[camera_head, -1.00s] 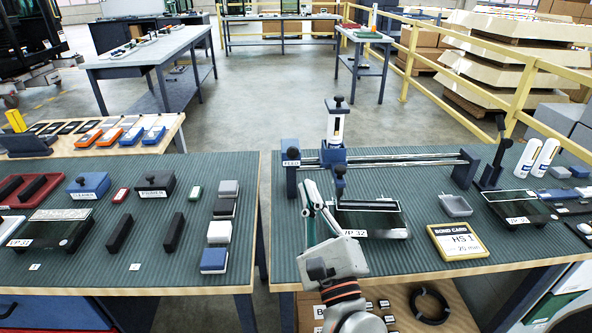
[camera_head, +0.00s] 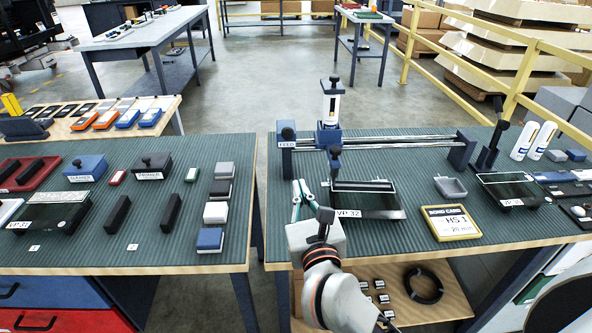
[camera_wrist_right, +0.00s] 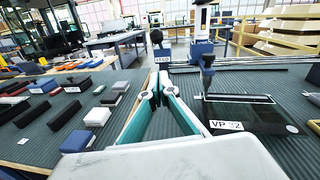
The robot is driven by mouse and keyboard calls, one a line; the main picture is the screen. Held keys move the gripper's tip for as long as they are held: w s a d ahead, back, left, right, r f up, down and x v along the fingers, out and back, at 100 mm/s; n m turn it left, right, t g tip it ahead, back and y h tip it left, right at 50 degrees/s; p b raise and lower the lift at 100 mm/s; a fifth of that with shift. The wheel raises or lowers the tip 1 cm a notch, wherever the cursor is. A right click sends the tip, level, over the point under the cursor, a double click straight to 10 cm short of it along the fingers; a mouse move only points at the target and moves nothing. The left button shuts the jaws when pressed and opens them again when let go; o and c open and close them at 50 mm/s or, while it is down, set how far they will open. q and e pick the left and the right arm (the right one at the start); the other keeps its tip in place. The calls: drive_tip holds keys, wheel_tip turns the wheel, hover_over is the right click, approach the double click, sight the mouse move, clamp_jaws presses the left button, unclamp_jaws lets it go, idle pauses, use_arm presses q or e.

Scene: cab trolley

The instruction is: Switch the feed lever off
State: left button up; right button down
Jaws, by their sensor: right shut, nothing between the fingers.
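The feed post (camera_head: 287,143) is a dark blue block labelled FEED at the left end of the twin rails. A black knob (camera_head: 287,130) sits on its upper part, probably the feed lever; its exact setting is too small to tell. The post also shows in the right wrist view (camera_wrist_right: 162,56), straight beyond the fingertips. My right gripper (camera_head: 299,184) is shut and empty, with its slim teal-sided fingers pointing at the post from the near side, apart from it. Its fingers converge in the right wrist view (camera_wrist_right: 160,80). My left gripper is not in view.
A blue carriage with a white bottle (camera_head: 331,105) rides the rails (camera_head: 400,141). A dark plate labelled VP 32 (camera_head: 372,200) lies just right of my right gripper. A grey dish (camera_head: 450,187) and yellow-framed card (camera_head: 452,222) lie further right. The mat left of the gripper is clear.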

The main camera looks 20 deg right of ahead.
approach(287, 134)
drive_tip(key=w+d+f, duration=0.1)
drive_tip(key=w+f, duration=0.3)
drive_tip(key=f, duration=0.1)
drive_tip(key=shift+w+d+r+p, duration=0.15)
drive_tip(key=shift+w+r+p, duration=0.25)
drive_tip(key=shift+w+r, duration=0.25)
drive_tip(key=shift+w+d+r+p, duration=0.15)
drive_tip(key=shift+w+r+p, duration=0.3)
drive_tip(key=shift+w, duration=0.3)
drive_tip(key=shift+r, duration=0.15)
